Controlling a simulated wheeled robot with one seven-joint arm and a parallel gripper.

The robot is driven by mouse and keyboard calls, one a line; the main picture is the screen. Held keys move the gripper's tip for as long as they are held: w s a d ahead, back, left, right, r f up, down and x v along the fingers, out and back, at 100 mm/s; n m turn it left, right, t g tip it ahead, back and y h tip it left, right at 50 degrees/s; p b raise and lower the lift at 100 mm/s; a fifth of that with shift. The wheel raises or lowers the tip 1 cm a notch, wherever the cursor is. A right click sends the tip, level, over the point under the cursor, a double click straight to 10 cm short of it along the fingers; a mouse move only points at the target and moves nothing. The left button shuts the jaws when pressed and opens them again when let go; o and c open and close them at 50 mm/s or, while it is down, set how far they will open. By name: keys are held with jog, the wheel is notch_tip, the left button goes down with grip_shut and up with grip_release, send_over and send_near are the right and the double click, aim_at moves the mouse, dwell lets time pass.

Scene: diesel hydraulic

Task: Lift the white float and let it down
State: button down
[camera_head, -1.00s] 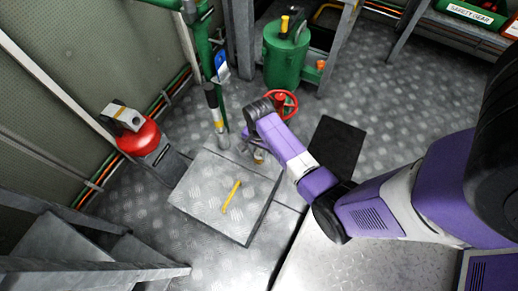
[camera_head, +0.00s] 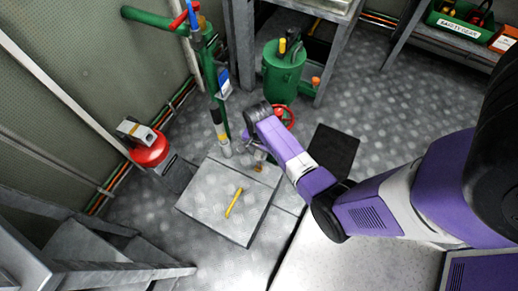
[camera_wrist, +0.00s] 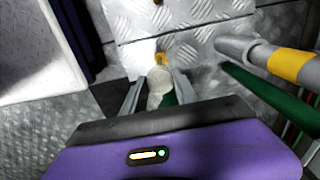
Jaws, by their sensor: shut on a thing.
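The white float (camera_wrist: 157,88) is a small pale, rounded piece seen between my fingers in the wrist view. My gripper (camera_wrist: 159,86) is shut on it, one grey finger on each side. An orange-yellow tip (camera_wrist: 160,59) shows just beyond the float, and something green shows behind it. In the head view my gripper (camera_head: 256,154) is small and partly hidden by my wrist, above the far edge of a grey checker-plate box (camera_head: 215,205). I cannot make out the float clearly there.
A yellow bar (camera_head: 234,203) lies on the box. A green standpipe (camera_head: 211,75) with a grey-and-yellow lower end stands close left of my gripper. A green canister (camera_head: 284,75) and red handwheel (camera_head: 289,116) are behind. A red tank (camera_head: 150,149) stands at left.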

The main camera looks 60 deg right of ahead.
jog(key=shift+f, duration=0.1)
jog(key=c, duration=0.9)
grip_release()
jog(key=shift+c, duration=0.2)
notch_tip(320, 180, up, 8)
jog(key=p, duration=0.2)
jog(key=shift+p, duration=0.35)
jog(key=shift+f, duration=0.1)
